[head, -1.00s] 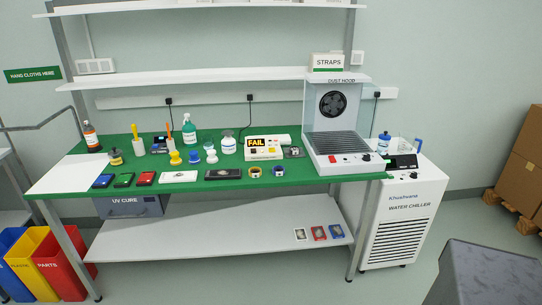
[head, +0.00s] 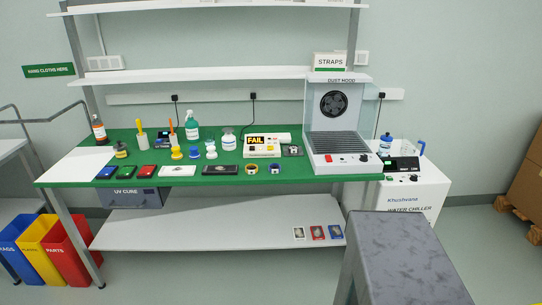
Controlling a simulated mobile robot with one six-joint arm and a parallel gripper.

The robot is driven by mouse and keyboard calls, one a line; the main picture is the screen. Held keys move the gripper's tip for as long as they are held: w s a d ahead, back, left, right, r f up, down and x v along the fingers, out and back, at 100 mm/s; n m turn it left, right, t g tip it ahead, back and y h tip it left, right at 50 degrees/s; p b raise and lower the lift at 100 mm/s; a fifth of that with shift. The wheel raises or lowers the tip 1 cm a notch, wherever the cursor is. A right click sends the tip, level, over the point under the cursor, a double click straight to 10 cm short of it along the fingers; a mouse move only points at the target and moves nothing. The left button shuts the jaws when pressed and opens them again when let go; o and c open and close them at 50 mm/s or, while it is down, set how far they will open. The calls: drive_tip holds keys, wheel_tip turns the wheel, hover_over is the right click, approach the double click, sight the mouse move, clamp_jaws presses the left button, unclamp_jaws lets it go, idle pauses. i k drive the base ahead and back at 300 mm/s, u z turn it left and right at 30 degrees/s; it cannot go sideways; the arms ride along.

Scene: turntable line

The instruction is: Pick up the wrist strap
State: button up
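Two small rolled bands lie near the front edge of the green bench top, just left of the dust hood. One is yellow and dark (head: 251,169); the other is blue and pale (head: 275,169). They look like rolled straps, but they are too small to tell which is the wrist strap. A box or sign marked STRAPS (head: 330,61) stands on the upper shelf (head: 200,76) above the hood. My gripper is not in view.
The green bench (head: 225,182) holds several bottles, trays and a FAIL tester (head: 262,147). The dust hood (head: 340,125) and water chiller (head: 410,196) stand at right. A mottled grey block (head: 412,250) is in the near right foreground. Bins (head: 65,250) stand at left.

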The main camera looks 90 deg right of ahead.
sight(292, 148)
drive_tip(key=z, duration=0.7)
drive_tip(key=k, duration=0.1)
drive_tip(key=u, duration=1.75)
drive_tip(key=k, duration=2.15)
drive_tip(key=z, duration=0.8)
